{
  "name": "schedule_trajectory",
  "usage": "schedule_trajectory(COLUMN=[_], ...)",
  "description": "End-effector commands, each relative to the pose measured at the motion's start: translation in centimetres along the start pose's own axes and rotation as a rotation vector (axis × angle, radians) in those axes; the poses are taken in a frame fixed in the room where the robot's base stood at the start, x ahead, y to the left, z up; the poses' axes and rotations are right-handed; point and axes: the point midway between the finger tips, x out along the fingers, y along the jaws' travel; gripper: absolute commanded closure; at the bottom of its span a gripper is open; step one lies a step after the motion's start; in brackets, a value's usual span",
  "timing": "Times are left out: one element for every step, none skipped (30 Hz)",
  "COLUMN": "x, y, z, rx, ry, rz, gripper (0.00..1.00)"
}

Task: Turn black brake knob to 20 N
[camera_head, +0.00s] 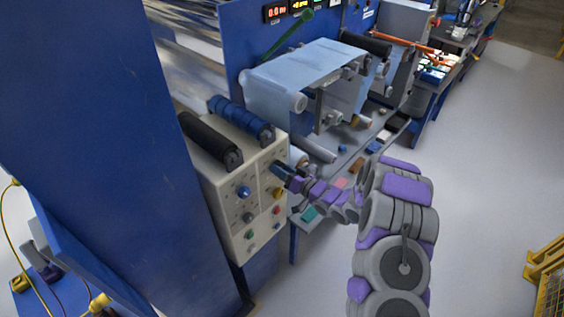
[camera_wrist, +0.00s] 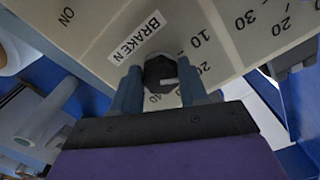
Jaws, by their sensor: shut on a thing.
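The black brake knob (camera_wrist: 159,70) is between the two blue-grey fingers of my gripper (camera_wrist: 160,85), which are shut on it from both sides. A light mark shows on the lower part of the knob's face. A "BRAKE N" label (camera_wrist: 137,37) is up and left of it. Printed numbers 10, 20 and 40 curve around its right and lower side, partly hidden by a finger. Which number the mark points at, I cannot tell. In the head view my gripper (camera_head: 281,172) is at the right part of the cream control panel (camera_head: 227,197), and hides the knob.
A black roller (camera_head: 208,138) and a blue roller (camera_head: 240,117) lie above. Open floor (camera_head: 480,170) is at the right.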

Motion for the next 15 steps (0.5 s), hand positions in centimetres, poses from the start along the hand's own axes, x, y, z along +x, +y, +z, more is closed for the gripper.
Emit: schedule_trajectory(x=[-0.03, -0.02, -0.03, -0.03, -0.01, 0.01, 0.02, 0.02, 0.01, 0.00, -0.01, -0.02, -0.02, -0.02, -0.02], y=[-0.04, -0.06, -0.03, -0.01, -0.02, -0.05, -0.06, -0.04, 0.00, 0.03, 0.06, 0.08, 0.10, 0.10, 0.11], z=[-0.57, -0.60, -0.67, -0.71, -0.72, -0.67, -0.63, -0.61, -0.59, -0.57, -0.55, -0.52, -0.48, -0.46, -0.43], rx=[0.033, 0.054, 0.081, 0.099, 0.118, 0.139, 0.155, 0.170, 0.188, 0.200, 0.212, 0.225, 0.233, 0.241, 0.249], ry=[0.003, 0.004, 0.007, 0.008, 0.009, 0.008, 0.008, 0.008, 0.009, 0.009, 0.009, 0.009, 0.008, 0.008, 0.008], rz=[0.004, 0.003, 0.003, 0.003, 0.003, 0.001, 0.001, 0.001, 0.002, 0.003, 0.003, 0.003, 0.003, 0.003, 0.003], gripper=[0.87, 0.87, 0.87, 0.87, 0.87, 0.87, 0.87, 0.87, 0.87, 0.87, 0.87, 0.87, 0.87, 0.87, 0.87])
